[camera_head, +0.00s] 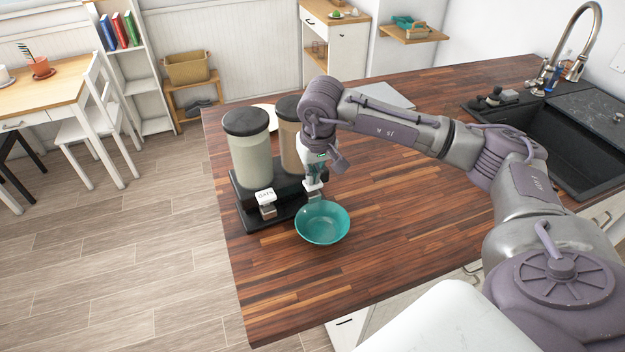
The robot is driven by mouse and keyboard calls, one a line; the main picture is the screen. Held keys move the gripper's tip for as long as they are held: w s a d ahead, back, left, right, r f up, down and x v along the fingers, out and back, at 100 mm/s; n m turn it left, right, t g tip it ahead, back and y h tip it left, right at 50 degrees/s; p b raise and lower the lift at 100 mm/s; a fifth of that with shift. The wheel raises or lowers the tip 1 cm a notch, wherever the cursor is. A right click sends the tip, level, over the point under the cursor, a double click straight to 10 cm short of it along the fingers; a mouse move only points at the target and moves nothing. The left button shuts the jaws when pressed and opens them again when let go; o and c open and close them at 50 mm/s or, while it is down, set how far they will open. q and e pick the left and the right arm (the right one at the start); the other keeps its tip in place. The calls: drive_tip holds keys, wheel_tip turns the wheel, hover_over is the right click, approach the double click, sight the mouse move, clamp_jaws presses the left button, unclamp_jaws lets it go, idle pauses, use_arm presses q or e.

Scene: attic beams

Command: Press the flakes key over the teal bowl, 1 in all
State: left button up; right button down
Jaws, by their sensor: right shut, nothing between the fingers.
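A black two-hopper dispenser (240,205) stands near the left edge of the wooden counter. Its left hopper (251,160) holds pale contents, and its white key (265,196) has a label that seems to read "oats". Its right hopper (289,135) holds brown contents and is partly behind my right arm. The right hopper's white key (313,187) shows just below my right gripper (315,176), its label too small to read. The gripper is shut and empty and points down at that key; I cannot tell if they touch. The teal bowl (322,224) sits below and in front of that key and looks empty.
The wooden counter (410,215) is clear to the right of the bowl. A black sink (545,140) with a tall faucet (575,50) is at the far right. A grey flat slab (387,95) lies behind my arm. A white chair (95,120) stands on the floor at left.

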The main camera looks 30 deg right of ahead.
drive_tip(key=shift+f, duration=0.3)
drive_tip(key=shift+r, duration=0.2)
drive_tip(key=shift+w+p+v, duration=0.2)
drive_tip(key=shift+p+v, duration=0.3)
drive_tip(key=shift+v, duration=0.5)
drive_tip(key=shift+w+p+v, duration=0.2)
drive_tip(key=shift+p+v, duration=0.25)
drive_tip(key=shift+v, duration=0.5)
drive_tip(key=shift+w+p+v, duration=0.2)
drive_tip(key=shift+p+v, duration=0.3)
drive_tip(key=shift+v, duration=0.5)
drive_tip(key=shift+d, duration=0.1)
